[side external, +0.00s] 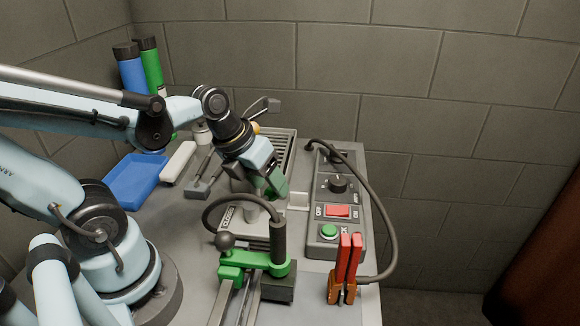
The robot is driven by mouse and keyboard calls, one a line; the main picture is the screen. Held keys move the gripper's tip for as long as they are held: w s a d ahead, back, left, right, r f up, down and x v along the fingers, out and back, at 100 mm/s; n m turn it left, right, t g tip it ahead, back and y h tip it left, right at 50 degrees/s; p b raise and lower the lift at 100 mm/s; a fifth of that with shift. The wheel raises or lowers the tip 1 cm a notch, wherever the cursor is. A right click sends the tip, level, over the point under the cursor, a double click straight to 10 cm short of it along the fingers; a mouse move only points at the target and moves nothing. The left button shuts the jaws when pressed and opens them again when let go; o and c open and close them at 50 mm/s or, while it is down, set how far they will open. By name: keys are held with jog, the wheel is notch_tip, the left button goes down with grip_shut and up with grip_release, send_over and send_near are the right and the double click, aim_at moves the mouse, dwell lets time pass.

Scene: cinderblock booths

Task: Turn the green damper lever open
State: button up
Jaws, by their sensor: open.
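The green damper lever (277,183) shows as a dark green, block-like piece above a grey slatted unit (289,148). A small label plate with lettering (227,215) is at the unit's near left. My gripper (262,184) is open, angled down from the upper left, right at the green piece. I cannot tell whether the jaws touch it or stand on both sides of it. My gripper's body and a curved black hose hide part of the unit and the lever's base.
A control box (325,189) with knob, red switch and green button stands right. A blue tray (135,181), white block (179,162) and bottles (131,72) are left. Block walls close off the back.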

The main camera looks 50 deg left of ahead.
notch_tip(320, 180, up, 10)
jog(key=s, duration=0.1)
jog(key=shift+s, duration=0.2)
dwell(0.3)
